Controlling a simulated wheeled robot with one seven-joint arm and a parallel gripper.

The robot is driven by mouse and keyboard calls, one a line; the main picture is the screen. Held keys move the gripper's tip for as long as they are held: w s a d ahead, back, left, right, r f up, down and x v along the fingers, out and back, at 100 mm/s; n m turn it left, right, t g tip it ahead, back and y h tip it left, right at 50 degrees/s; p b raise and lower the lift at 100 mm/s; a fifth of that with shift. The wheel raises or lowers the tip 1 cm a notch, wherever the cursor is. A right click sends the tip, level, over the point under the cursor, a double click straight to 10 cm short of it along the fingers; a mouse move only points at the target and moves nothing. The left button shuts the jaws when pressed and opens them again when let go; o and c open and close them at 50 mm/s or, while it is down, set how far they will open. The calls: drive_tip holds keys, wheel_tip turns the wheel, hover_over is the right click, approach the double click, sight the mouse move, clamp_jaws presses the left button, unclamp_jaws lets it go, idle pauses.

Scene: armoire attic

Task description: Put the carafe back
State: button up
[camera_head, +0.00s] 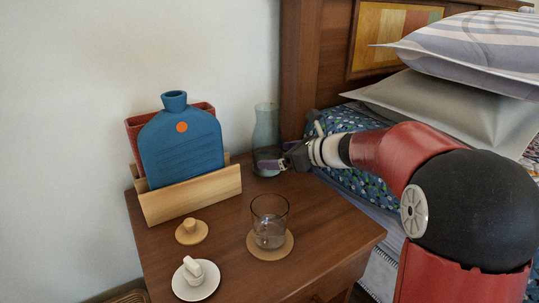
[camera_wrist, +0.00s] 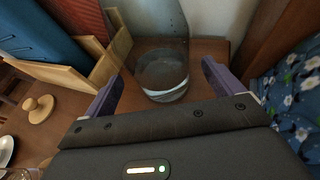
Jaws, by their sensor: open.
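The carafe (camera_head: 266,128) is a clear bluish glass vessel standing upright at the back right of the wooden nightstand, near the wall and the headboard. In the wrist view the carafe (camera_wrist: 162,75) stands between my fingers, with its top cut off by the picture edge. My gripper (camera_head: 271,163) is at its lower part, reaching in from the right. In the wrist view the purple fingers of my gripper (camera_wrist: 163,72) are open, one on each side of the glass, with visible gaps.
A drinking glass (camera_head: 269,222) stands on a round coaster (camera_head: 270,251). A cork piece with a knob (camera_head: 190,232) and a white dish (camera_head: 196,287) lie front left. A wooden holder (camera_head: 191,196) with a blue bottle-shaped item (camera_head: 181,150) stands left. The bed (camera_head: 353,183) is right.

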drive_tip(key=v, duration=0.7)
drive_tip(key=shift+s+d+r+p, duration=0.15)
drive_tip(key=shift+s+d+p, duration=0.05)
drive_tip(key=shift+d+p, duration=0.15)
drive_tip(key=s+r+n+g+h+p, duration=0.1)
drive_tip(key=s+n+g+h+p, duration=0.3)
drive_tip(key=s+n, duration=1.05)
drive_tip(key=s+d+n+t+h+p, duration=0.1)
drive_tip(key=s+d+n+h, duration=0.2)
drive_tip(key=s, duration=0.4)
drive_tip(key=s+d+f+n+t+h+p, duration=0.1)
drive_tip(key=s+d+n+h+p, duration=0.1)
drive_tip(key=s+d+n+h, duration=0.2)
drive_tip(key=s+d+n, duration=0.1)
drive_tip(key=s+n, duration=0.2)
drive_tip(key=shift+s+d, duration=0.35)
